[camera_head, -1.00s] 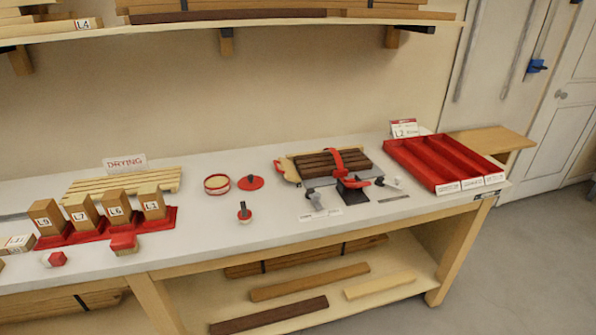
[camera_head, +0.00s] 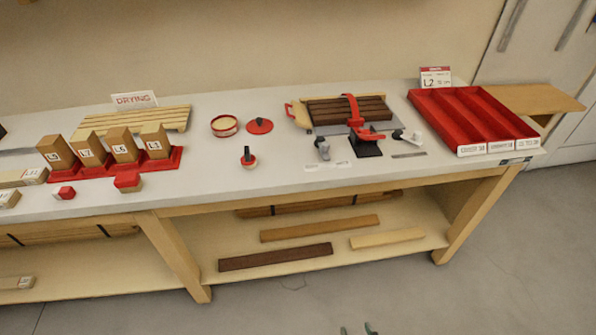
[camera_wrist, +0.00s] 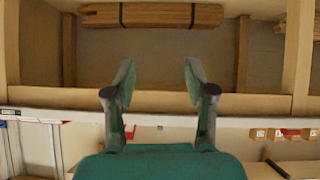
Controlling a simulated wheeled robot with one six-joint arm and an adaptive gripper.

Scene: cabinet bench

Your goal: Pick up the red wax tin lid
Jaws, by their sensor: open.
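Green tips, likely my gripper's, show at the bottom edge of the head view, well away from the lid. I cannot make out the lid in the wrist view.
A dark-handled tool (camera_head: 249,160) stands in front of the lid. A wooden board with a red clamp (camera_head: 352,108) is to the right, then a red divided tray (camera_head: 425,105). Labelled blocks in a red rack (camera_head: 100,168) stand left. The floor before the bench is clear.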

